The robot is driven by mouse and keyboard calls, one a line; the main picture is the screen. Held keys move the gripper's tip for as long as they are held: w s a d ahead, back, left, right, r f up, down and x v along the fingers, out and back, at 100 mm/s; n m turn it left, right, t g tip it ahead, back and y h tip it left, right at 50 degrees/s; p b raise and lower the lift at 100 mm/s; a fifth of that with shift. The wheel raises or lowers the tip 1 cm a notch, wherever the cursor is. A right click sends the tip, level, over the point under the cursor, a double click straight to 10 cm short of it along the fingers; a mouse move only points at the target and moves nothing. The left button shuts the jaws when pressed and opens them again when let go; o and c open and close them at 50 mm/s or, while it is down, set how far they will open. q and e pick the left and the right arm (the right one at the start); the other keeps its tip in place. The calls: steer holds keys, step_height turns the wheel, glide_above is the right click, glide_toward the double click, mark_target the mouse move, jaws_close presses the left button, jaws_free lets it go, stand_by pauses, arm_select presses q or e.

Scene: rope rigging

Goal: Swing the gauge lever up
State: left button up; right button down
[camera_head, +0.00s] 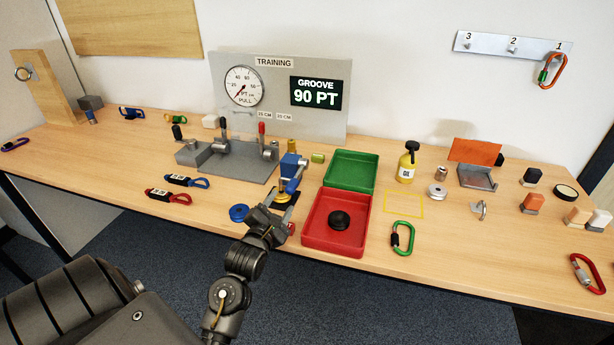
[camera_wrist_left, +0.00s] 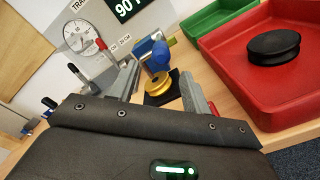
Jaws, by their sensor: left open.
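A small gauge stand with a blue body (camera_head: 289,166) and a slanted blue lever (camera_head: 295,183) is at the middle of the bench, left of the trays. A gold sheave sits on its black base (camera_wrist_left: 160,97), below the blue lever end (camera_wrist_left: 158,52) in the left wrist view. My left gripper (camera_head: 279,205) is open at the near side of this stand. In the left wrist view its two fingers (camera_wrist_left: 160,80) are spread, with the gold sheave (camera_wrist_left: 166,84) seen between them and nothing gripped. The lever's pivot is partly hidden. My right gripper is out of view.
A red tray (camera_head: 313,240) holding a black sheave and a green tray (camera_head: 350,157) stand just right. A blue sheave (camera_head: 239,213) lies left of my gripper. Behind is a grey fixture (camera_head: 235,165) with red- and black-handled levers, before a dial panel reading GROOVE 90 PT (camera_head: 316,93).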

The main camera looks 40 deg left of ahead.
mark_target(295, 183)
arm_select(q)
steer(key=shift+a, duration=0.1)
steer(key=x, duration=0.2)
steer(key=p+x, duration=0.1)
steer(key=shift+w+d+r, duration=0.2)
steer(key=shift+w+r, duration=0.1)
steer(key=shift+w, duration=0.05)
steer(key=p+x, duration=0.1)
steer(key=x, duration=0.4)
steer(key=shift+w+a+f, duration=0.15)
steer(key=shift+w+f, duration=0.05)
steer(key=shift+w, duration=0.15)
steer(key=shift+w+a+f, duration=0.1)
steer(key=shift+w+a, duration=0.1)
steer(key=shift+w, duration=0.45)
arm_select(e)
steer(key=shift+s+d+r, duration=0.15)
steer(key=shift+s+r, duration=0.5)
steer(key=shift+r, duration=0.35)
arm_select(q)
steer(key=shift+c, duration=0.2)
jaws_close()
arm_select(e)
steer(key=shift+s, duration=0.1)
